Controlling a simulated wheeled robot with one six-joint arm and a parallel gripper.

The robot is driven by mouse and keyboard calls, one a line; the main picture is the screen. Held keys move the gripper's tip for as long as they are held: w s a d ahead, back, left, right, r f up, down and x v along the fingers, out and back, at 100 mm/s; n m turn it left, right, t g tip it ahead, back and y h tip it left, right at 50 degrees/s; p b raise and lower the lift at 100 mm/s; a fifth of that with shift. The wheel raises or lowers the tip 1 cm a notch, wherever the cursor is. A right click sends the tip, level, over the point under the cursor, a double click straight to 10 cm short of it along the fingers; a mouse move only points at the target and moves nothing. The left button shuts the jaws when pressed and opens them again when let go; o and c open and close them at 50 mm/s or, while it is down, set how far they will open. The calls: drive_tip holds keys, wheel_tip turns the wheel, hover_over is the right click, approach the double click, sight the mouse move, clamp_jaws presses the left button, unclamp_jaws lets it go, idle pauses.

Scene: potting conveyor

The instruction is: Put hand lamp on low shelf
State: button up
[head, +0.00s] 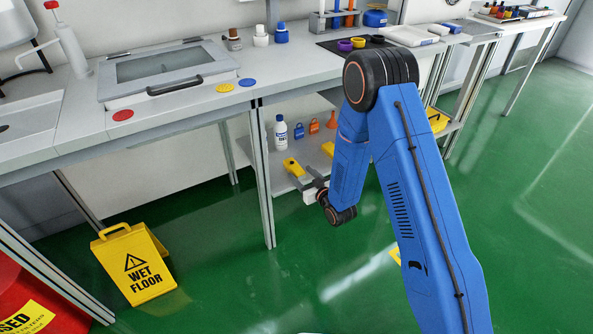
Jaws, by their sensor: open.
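A yellow hand lamp (293,167) with a dark spot near its end is at the low shelf (307,153) under the bench. It appears to lie on the shelf near its front left part. My gripper (298,177) is open right beside the lamp, on its near side. The picture is too small to tell whether the jaws touch the lamp. My blue arm hides the right part of the shelf.
On the low shelf stand a white-and-blue bottle (281,132), an orange padlock-like item (314,126) and another yellow item (328,149). A bench leg (265,190) rises left of the gripper. A yellow wet-floor sign (135,264) stands on the open green floor.

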drive_tip(key=v, duration=0.5)
drive_tip(key=shift+s+d, duration=0.2)
drive_tip(key=shift+s, duration=0.15)
drive_tip(key=s+d+r+m+g+h, duration=0.15)
drive_tip(key=d+r+h, duration=0.35)
drive_tip(key=d+r, duration=1.05)
drive_tip(key=s+d+r+m+g+h, duration=0.2)
drive_tip(key=s+d+r, duration=0.2)
drive_tip(key=s+r, duration=0.25)
drive_tip(key=s+d+r+m+g, duration=0.1)
drive_tip(key=s+d+r, duration=0.2)
drive_tip(key=s, duration=0.8)
drive_tip(key=s+d+r+m+g+h, duration=0.1)
drive_tip(key=s+d+r+g, duration=0.1)
drive_tip(key=s, duration=0.9)
drive_tip(key=s+d+r+m+g+h, duration=0.1)
drive_tip(key=s+d+r, duration=0.3)
drive_tip(key=s, duration=0.7)
drive_tip(key=shift+d+r+g, duration=0.4)
drive_tip(key=shift+d+g, duration=0.1)
drive_tip(key=shift+g, duration=0.05)
